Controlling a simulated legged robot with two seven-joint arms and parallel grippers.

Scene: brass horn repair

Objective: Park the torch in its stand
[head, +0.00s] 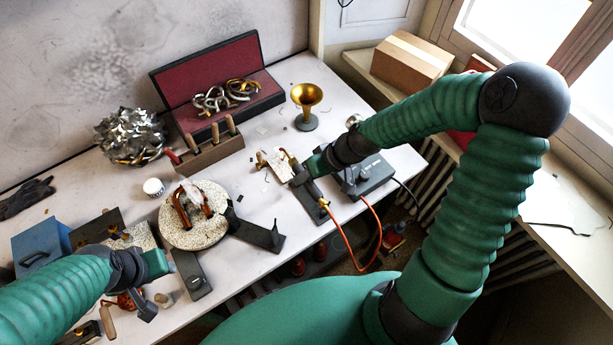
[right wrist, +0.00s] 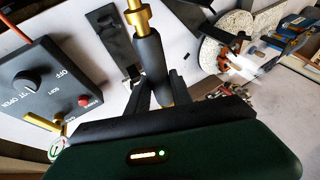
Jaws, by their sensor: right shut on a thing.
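The torch has a black handle and brass fittings. In the right wrist view its handle (right wrist: 150,58) stands between the two dark fingers of my right gripper (right wrist: 157,84), which is shut on it. In the head view, my right gripper (head: 304,178) is over the right part of the bench, and the torch's brass end (head: 323,203) shows beside it with an orange hose. A dark flat plate with a raised piece (right wrist: 112,42), which looks like the stand, lies just beyond the torch; it also shows in the head view (head: 308,203). My left gripper (head: 150,290) is low at the left; its jaw opening is unclear.
A control box (head: 368,176) is right of my right gripper. A round speckled board (head: 178,232) with dark legs stands left of it. A brass horn bell (head: 306,104), a red-lined case (head: 170,84) and a tool rack (head: 212,151) are behind. The orange hose (head: 370,230) hangs over the front edge.

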